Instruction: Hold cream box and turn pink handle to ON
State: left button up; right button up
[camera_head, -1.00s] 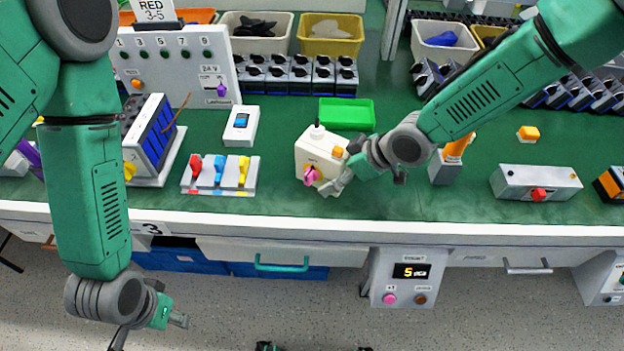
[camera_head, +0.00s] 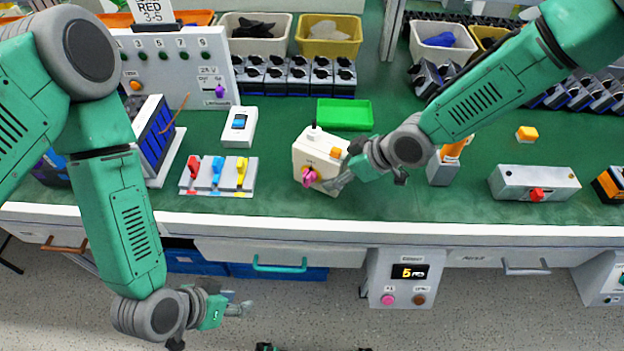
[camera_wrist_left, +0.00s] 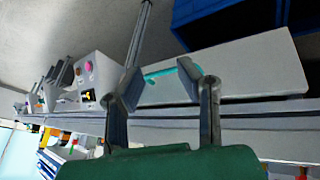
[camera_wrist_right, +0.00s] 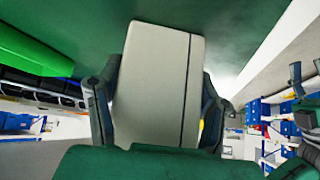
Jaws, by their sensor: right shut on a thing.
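The cream box (camera_head: 316,152) stands on the green bench top in the head view, near the front edge. Its pink handle (camera_head: 308,178) is on the front face, over a yellow disc. My right gripper (camera_head: 342,180) reaches in from the right and is shut on the box; in the right wrist view the box (camera_wrist_right: 155,85) fills the space between its fingers. My left gripper (camera_head: 238,306) is low in front of the bench, below the table edge and away from the box. In the left wrist view its fingers (camera_wrist_left: 163,95) are apart with nothing between them.
A panel with red, blue and yellow levers (camera_head: 217,176) lies left of the box. A green tray (camera_head: 345,114) is behind it. A grey box with a red button (camera_head: 535,184) is to the right. The bench front edge (camera_head: 330,226) lies between my left gripper and the box.

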pick_arm(q)
jog(key=w+d+r+m+t+h, duration=0.25)
jog(key=w+d, duration=0.25)
jog(key=d, duration=0.3)
jog(key=n+t, duration=0.1)
jog(key=t, duration=0.9)
send_near(315, 181)
jog(key=shift+h, duration=0.45)
jog(key=shift+a+x, duration=0.1)
jog(key=shift+x, duration=1.75)
jog(key=shift+a+x, duration=0.15)
jog(key=shift+x, duration=1.7)
jog(key=shift+w, duration=0.1)
grip_shut()
jog(key=shift+d, duration=0.1)
